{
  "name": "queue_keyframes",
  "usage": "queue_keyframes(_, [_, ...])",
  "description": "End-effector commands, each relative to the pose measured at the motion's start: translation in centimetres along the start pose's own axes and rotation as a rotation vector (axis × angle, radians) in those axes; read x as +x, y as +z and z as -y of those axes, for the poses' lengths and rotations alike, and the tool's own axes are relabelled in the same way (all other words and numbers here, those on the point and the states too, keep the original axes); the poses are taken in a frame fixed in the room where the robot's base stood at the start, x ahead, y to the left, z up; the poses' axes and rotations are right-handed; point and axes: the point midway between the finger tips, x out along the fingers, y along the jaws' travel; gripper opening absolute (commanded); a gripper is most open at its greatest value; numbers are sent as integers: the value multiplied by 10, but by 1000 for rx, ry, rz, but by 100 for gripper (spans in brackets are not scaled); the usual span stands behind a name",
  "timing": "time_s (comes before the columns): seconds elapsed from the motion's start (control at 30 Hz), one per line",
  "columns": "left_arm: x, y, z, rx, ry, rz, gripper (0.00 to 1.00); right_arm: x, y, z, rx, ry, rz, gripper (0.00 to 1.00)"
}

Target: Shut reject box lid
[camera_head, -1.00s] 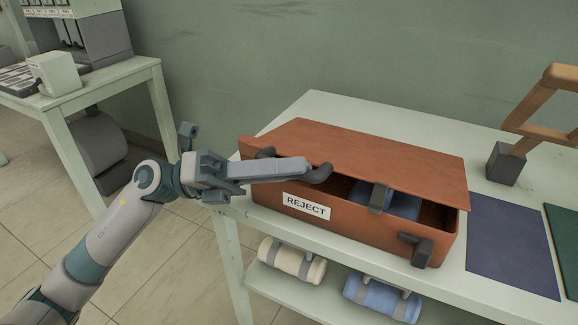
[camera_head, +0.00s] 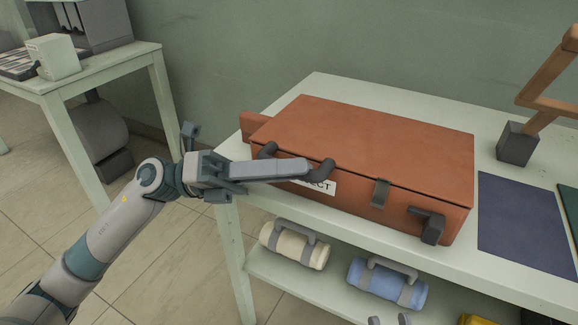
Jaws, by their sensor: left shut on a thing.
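The reject box (camera_head: 400,212) is a reddish-brown case on the pale green table. Its lid (camera_head: 375,135) lies down over the box, with no clear gap along the front edge. A grey clasp (camera_head: 381,192) hangs at the front seam. The white label (camera_head: 322,186) is partly covered by my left gripper (camera_head: 300,169). That gripper is shut on the dark lid handle (camera_head: 322,172) at the front left of the lid, hiding most of its bar. Two small grey tips at the bottom edge may be my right gripper (camera_head: 390,321), mostly out of frame.
A dark blue mat (camera_head: 525,225) and a wooden frame on a dark block (camera_head: 517,143) are to the right of the box. A cream roll (camera_head: 294,247) and a blue roll (camera_head: 388,284) lie on the shelf below. Another table (camera_head: 120,62) stands at the left.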

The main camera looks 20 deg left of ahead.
Motion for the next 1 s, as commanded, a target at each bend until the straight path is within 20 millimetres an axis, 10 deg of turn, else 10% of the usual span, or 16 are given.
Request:
queue_keyframes(0.07, [0,1,0,0,2,2,0,0,0,0,0,0,1,31])
queue_keyframes(0.1, [0,1,0,0,2,2,23,0,0,0,0,0,1,31])
queue_keyframes(0.67, [-3,1,0,1,1,2,23,0,0,0,-1,0,0,31])
queue_keyframes(1.0, [-41,0,-2,-3,4,3,23,-4,-17,6,4,-8,-95,31])
